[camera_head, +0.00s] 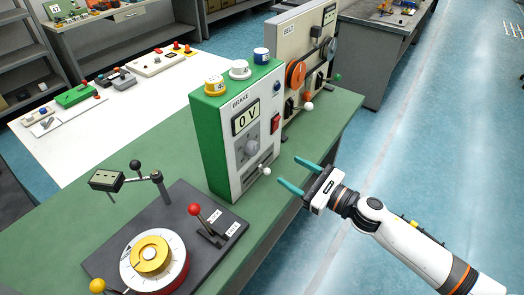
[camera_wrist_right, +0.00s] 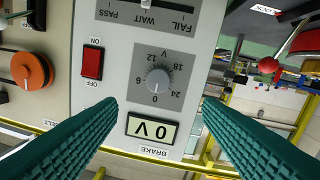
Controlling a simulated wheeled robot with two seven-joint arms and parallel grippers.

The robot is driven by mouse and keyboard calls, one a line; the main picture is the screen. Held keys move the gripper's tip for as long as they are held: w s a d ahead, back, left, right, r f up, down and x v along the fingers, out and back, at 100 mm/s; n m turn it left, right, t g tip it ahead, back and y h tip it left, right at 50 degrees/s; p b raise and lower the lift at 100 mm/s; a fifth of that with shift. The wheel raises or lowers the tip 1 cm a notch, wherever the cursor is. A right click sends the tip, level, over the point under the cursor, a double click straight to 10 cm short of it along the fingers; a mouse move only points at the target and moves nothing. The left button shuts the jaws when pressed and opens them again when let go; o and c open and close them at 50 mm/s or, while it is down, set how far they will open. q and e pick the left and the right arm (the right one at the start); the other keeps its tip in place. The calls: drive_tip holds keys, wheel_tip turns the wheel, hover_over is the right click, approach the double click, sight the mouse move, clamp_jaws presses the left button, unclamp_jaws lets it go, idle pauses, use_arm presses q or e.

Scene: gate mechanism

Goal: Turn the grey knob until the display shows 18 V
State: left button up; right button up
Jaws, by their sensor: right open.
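The grey knob (camera_head: 251,147) sits on the front of the green and white BRAKE box (camera_head: 209,138). The display (camera_head: 246,119) above it reads 0 V. My left gripper is not in view.
The BELT box (camera_head: 302,43) with an orange knob (camera_head: 296,74) stands behind. A red-tipped lever (camera_head: 194,210) and yellow dial (camera_head: 150,255) are at front left. The floor to the right is clear.

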sight(256, 150)
drive_tip(key=p+x, duration=0.3)
drive_tip(key=x, duration=0.9)
drive_tip(key=shift+w+d+f, duration=0.1)
drive_tip(key=shift+f, duration=0.05)
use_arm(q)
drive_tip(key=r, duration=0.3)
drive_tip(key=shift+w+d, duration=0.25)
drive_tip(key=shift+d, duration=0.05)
use_arm(e)
drive_tip(key=c, duration=1)
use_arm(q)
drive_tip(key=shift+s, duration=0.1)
use_arm(e)
drive_tip(key=shift+o, duration=0.2)
